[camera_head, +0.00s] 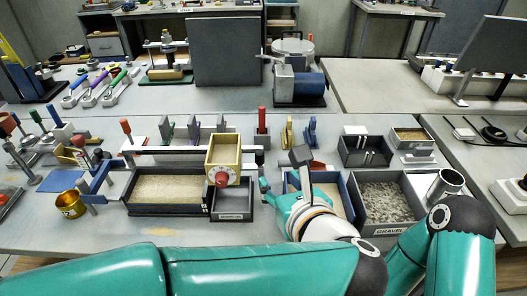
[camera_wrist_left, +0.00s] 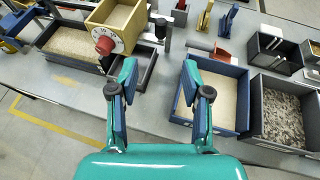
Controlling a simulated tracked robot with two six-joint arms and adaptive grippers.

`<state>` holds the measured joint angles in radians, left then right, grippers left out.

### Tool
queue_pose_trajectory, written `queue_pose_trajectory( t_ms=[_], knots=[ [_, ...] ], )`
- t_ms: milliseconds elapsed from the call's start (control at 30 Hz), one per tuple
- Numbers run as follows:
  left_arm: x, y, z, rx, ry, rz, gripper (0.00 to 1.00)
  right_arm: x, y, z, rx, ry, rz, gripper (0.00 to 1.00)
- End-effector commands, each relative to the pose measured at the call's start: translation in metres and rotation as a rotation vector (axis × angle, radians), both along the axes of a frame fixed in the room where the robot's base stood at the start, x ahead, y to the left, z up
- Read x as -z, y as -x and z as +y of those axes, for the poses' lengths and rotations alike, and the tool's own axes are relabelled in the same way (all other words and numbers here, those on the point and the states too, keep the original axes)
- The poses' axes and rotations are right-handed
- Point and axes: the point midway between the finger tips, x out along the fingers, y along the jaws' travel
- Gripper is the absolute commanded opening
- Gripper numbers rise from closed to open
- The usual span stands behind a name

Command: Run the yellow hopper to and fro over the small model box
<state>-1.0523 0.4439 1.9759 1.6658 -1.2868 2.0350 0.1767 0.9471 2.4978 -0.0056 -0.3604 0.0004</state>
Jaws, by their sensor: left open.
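The yellow hopper (camera_head: 224,152), a square box with sand-coloured fill, a white dial and a red knob (camera_head: 222,179), sits at the right end of the small model box. It also shows at the top of the left wrist view (camera_wrist_left: 122,14). The model box (camera_head: 165,209) is dark, long and filled with pale sand; its right end is partly hidden by the hopper. My left gripper (camera_head: 276,186) is right of the hopper, apart from it. In the left wrist view its fingers (camera_wrist_left: 159,75) are spread with nothing between them. My right gripper is not in view.
A small dark tray (camera_head: 234,213) stands right of the model box. A blue sand tray (camera_wrist_left: 228,66) and a gravel tray (camera_head: 388,224) lie to the right, beside and partly behind my arm. A brass cup (camera_head: 71,205) stands at the left. The bench front strip is clear.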

Motion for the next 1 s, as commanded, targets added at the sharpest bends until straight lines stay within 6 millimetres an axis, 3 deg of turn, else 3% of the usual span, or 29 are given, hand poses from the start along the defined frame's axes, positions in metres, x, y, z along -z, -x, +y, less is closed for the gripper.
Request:
queue_pose_trajectory(
  t_ms=[267, 700, 1000],
  knots=[
    [0.011, -0.025, 0.003, 0.007, 0.005, 0.003, 0.48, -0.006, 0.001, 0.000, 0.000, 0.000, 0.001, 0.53],
    [0.046, -0.108, 0.023, 0.013, 0.004, 0.003, 0.48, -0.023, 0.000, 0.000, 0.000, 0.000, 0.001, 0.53],
    [0.062, -0.143, 0.031, 0.019, 0.005, 0.001, 0.48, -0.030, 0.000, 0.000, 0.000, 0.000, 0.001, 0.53]
  ],
)
